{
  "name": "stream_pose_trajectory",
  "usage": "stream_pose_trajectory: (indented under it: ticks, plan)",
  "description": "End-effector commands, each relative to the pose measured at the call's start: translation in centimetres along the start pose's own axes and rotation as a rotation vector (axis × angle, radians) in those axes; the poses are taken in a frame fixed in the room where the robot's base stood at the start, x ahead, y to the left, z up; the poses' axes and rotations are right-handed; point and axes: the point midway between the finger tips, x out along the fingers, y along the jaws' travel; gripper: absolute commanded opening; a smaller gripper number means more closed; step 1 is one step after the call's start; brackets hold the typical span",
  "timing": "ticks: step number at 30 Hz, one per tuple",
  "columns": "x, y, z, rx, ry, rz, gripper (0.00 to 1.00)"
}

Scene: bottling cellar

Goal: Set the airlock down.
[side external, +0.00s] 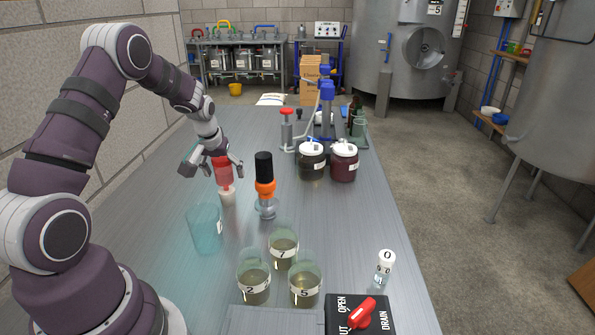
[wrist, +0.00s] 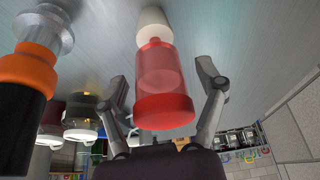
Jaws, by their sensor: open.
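The airlock (side external: 223,172), red and see-through with a red cap and a pale stopper at its lower end, stands upright on the grey table, its stopper seeming to touch the surface. It also shows in the wrist view (wrist: 160,72), cap towards me. My gripper (side external: 211,170) is open around the airlock's upper part, and in the wrist view the fingers (wrist: 163,88) are spread on both sides with gaps between them and the airlock.
An orange and black tool (side external: 265,188) stands close on the right. A teal cup (side external: 205,230) is in front. Several numbered beakers (side external: 283,250), a small vial (side external: 384,270) and a red-handled valve panel (side external: 362,315) are nearer. Two lidded jars (side external: 343,165) stand farther back.

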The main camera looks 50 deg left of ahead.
Motion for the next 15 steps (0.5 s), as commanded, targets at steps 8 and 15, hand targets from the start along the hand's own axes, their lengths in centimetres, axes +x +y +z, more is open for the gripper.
stream_pose_trajectory:
  ticks: [8, 15]
  plan:
    - [-0.8, 0.0, -0.2, 0.000, 0.003, 0.001, 0.70]
    - [-5.8, 0.1, -0.3, 0.000, 0.008, 0.002, 0.70]
